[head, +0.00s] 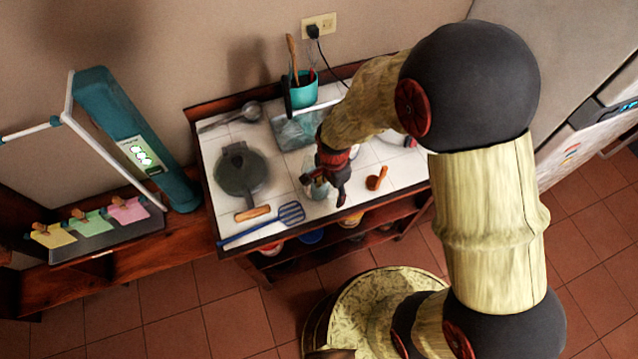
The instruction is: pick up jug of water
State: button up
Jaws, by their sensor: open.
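A small clear vessel (318,189), which looks like the jug of water, stands on the white tiled counter (385,152) near its front edge. My gripper (326,187) reaches down over it from the right, with dark fingers spread apart. The gripper hides part of the vessel. I cannot tell whether the fingers touch it or are around it.
A bluish clear container (297,131) lies behind my gripper. A teal utensil pot (301,90) stands at the back. A round dark press (241,169), a blue spatula (265,224) and a small brown scoop (377,178) lie around the vessel.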

jog(key=shift+c, duration=0.3)
jog(key=shift+s, duration=0.1)
grip_shut()
dwell(0.4)
